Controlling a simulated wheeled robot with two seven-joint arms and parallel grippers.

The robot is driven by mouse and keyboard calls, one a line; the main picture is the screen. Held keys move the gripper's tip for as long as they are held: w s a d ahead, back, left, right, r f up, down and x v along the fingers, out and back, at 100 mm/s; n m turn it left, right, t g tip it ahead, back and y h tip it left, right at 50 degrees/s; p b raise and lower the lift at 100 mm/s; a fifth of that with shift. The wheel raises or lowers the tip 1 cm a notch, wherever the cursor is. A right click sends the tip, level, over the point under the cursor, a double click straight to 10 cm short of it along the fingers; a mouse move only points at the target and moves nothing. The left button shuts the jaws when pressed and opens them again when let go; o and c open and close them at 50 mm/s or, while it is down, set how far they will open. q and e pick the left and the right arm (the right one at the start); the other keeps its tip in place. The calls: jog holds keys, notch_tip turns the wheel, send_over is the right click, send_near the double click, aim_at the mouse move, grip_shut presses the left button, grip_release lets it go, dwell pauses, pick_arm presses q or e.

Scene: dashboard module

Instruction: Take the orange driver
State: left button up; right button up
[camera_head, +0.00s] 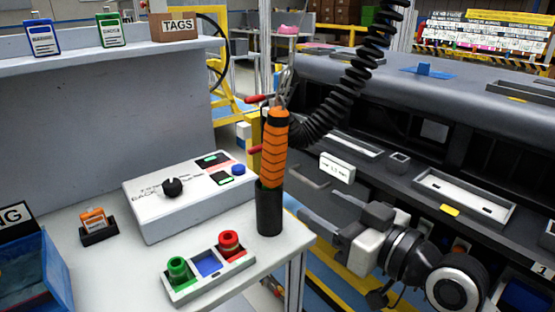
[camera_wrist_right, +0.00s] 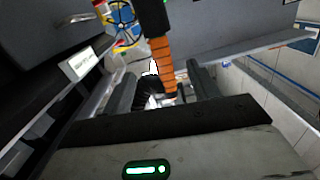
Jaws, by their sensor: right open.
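The orange driver (camera_head: 274,150) has an orange ribbed grip with black ends. It stands upright in a black cylindrical holder (camera_head: 269,212) at the right edge of the white workbench. A metal hook and a coiled black cable (camera_head: 350,92) are at its top. My right gripper (camera_head: 316,228) is open and empty, to the right of the holder and apart from it. In the right wrist view the driver (camera_wrist_right: 164,62) appears ahead, between the lines of the two open fingers (camera_wrist_right: 160,82). My left gripper is not in view.
A white control box (camera_head: 190,195) with a black knob stands left of the driver. A tray (camera_head: 208,265) with green and red parts lies in front. A blue bin (camera_head: 50,280) is at far left. The dark dashboard module (camera_head: 450,130) fills the right side.

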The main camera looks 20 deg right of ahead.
aim_at(278, 169)
jog(key=shift+n+y, duration=0.3)
jog(key=shift+y, duration=0.1)
jog(key=x, duration=0.3)
jog(key=r+x, duration=0.1)
jog(key=x, duration=0.2)
jog(key=r+x, duration=0.1)
jog(key=x, duration=0.2)
jog(key=shift+w+r+p, duration=0.15)
jog(key=shift+w+p, duration=0.05)
jog(key=shift+p, duration=0.15)
jog(key=shift+d+p+x, duration=0.15)
jog(key=shift+p+x, duration=0.1)
jog(key=shift+x, duration=1.3)
jog(key=shift+d+p+x, duration=0.15)
jog(key=shift+p+x, duration=0.05)
jog(key=shift+x, duration=1.35)
jog(key=shift+w, duration=0.1)
grip_shut()
